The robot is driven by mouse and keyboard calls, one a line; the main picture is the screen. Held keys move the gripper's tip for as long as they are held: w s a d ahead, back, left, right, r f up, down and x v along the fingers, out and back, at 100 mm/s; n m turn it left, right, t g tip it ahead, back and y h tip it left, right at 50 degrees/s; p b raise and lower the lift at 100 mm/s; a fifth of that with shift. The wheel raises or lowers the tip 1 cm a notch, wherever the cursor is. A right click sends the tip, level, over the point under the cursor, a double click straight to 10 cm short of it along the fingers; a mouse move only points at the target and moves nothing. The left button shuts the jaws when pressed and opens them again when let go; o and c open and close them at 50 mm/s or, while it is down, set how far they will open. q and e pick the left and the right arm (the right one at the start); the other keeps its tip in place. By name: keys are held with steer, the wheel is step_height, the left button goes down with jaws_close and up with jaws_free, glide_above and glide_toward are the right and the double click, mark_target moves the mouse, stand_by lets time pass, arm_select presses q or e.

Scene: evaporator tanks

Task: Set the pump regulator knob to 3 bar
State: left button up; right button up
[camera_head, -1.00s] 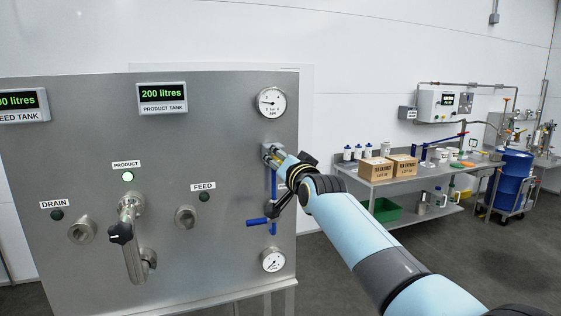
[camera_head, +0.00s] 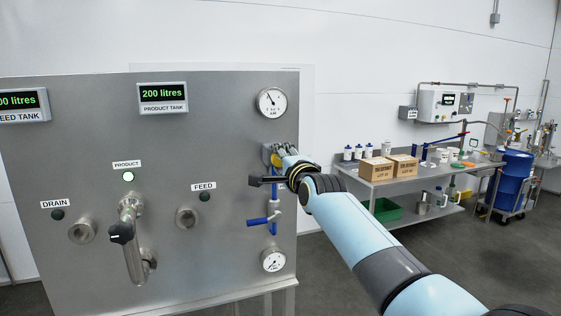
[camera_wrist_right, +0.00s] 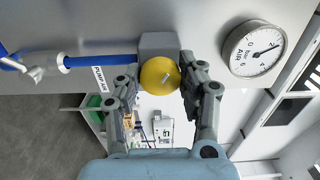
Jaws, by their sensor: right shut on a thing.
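The yellow pump regulator knob (camera_wrist_right: 160,76) is round with a small pale mark on its face. It sits on a grey block on the steel panel. My right gripper (camera_wrist_right: 162,90) is shut on the knob, one finger on each side of it. In the head view the knob (camera_head: 276,160) is partly hidden by my right gripper. The air gauge (camera_head: 272,102) above has its needle pointing nearly straight up, a little left. The gauge also shows in the right wrist view (camera_wrist_right: 254,49), turned sideways; its exact reading is hard to tell. My left gripper is not in view.
A blue-handled valve (camera_head: 264,220) is below the knob on a blue pipe, with a lower gauge (camera_head: 273,260) under it. A black knob (camera_head: 121,233) is on the product outlet at left. A bench with boxes (camera_head: 403,168) stands right, beyond my arm.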

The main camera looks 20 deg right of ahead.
steer(key=shift+f+m, duration=0.1)
steer(key=shift+m, duration=0.9)
steer(key=o, duration=1.2)
steer(key=shift+w, duration=0.1)
